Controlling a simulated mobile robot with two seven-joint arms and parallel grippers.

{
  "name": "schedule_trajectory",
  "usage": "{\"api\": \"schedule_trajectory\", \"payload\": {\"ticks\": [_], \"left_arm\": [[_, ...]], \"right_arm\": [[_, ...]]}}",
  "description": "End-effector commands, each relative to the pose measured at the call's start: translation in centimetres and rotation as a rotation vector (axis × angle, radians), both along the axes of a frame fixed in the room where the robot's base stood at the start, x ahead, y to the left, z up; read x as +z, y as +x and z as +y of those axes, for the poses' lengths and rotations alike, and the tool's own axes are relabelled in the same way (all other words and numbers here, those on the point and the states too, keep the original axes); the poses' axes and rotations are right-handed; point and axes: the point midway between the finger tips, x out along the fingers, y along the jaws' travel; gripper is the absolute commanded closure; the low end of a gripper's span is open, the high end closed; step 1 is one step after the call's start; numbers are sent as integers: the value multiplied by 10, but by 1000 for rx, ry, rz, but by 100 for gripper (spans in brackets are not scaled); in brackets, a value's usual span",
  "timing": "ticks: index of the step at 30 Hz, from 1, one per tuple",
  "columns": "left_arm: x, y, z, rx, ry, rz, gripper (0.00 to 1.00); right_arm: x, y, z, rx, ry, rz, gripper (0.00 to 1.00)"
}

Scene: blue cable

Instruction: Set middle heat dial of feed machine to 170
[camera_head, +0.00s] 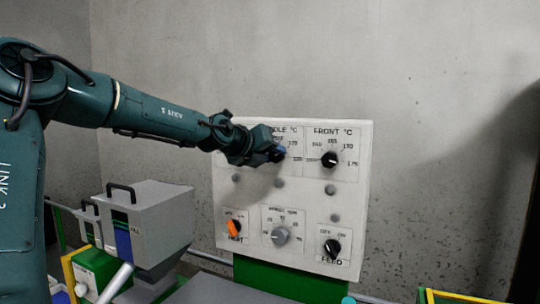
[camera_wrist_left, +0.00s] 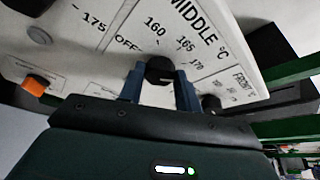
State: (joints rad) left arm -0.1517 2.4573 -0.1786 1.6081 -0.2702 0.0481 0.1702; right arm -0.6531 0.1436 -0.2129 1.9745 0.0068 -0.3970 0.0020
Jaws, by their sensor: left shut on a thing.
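The white control panel (camera_head: 300,195) of the feed machine stands upright against the wall. In the head view my left gripper (camera_head: 277,153) covers the middle heat dial at the panel's top. In the left wrist view, the black middle dial (camera_wrist_left: 159,70) sits between the blue fingers of my left gripper (camera_wrist_left: 158,74), which are shut on it. The scale around it shows OFF, 160, 165 and 170, with part of it hidden. I cannot tell which mark the dial points at. My right gripper is not in view.
The black FRONT dial (camera_head: 329,160) is right of the middle one. Below are an orange HEAT switch (camera_head: 234,229), a grey knob (camera_head: 280,236) and a black FEED knob (camera_head: 332,249). A grey box with handles (camera_head: 150,222) stands left. The wall right of the panel is bare.

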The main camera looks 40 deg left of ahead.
Motion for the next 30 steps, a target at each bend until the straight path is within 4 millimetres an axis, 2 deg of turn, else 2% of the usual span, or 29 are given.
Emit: {"api": "schedule_trajectory", "payload": {"ticks": [13,14,21,30], "left_arm": [[2,0,0,1,10,-2,89],[2,0,0,1,10,-2,65],[1,0,0,1,9,0,45],[1,-2,0,0,8,0,45]], "right_arm": [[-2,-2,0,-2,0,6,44],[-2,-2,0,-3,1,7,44],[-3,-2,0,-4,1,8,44],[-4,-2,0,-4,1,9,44]]}}
